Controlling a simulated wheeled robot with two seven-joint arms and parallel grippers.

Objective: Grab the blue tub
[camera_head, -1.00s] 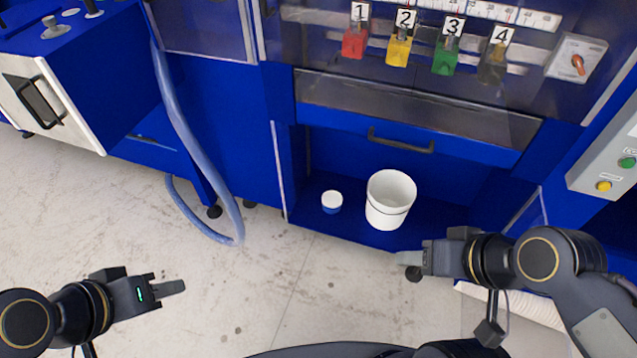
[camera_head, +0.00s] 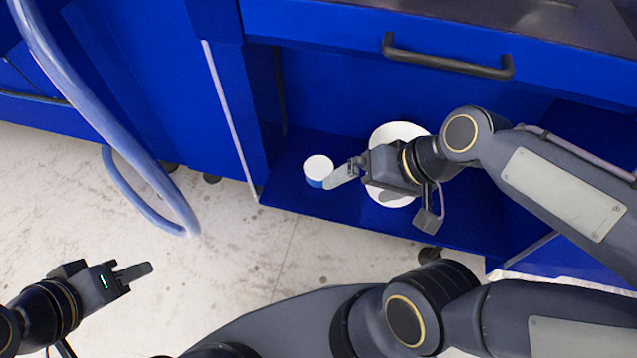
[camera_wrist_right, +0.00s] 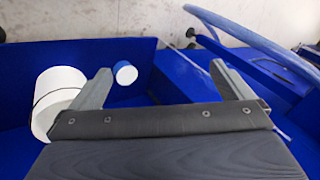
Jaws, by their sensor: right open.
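The blue tub (camera_head: 318,172) is small, with a white lid and a blue body. It stands on the blue shelf of the machine, left of a larger white bucket. In the right wrist view the tub (camera_wrist_right: 125,73) shows beyond the fingers, nearer the left finger. My right gripper (camera_head: 345,176) is just right of the tub in the head view, its fingertips close to it. Its fingers (camera_wrist_right: 161,82) are spread with nothing between them. Whether a fingertip touches the tub I cannot tell. My left gripper (camera_head: 135,272) hangs over the floor at the left, away from the tub; its finger gap is not clear.
The white bucket (camera_head: 392,134) stands partly hidden behind my right gripper; it also shows in the wrist view (camera_wrist_right: 58,98). A blue side wall (camera_head: 232,120) bounds the shelf at left. A dark handle (camera_head: 448,62) is above. A blue hose (camera_head: 100,115) hangs at left.

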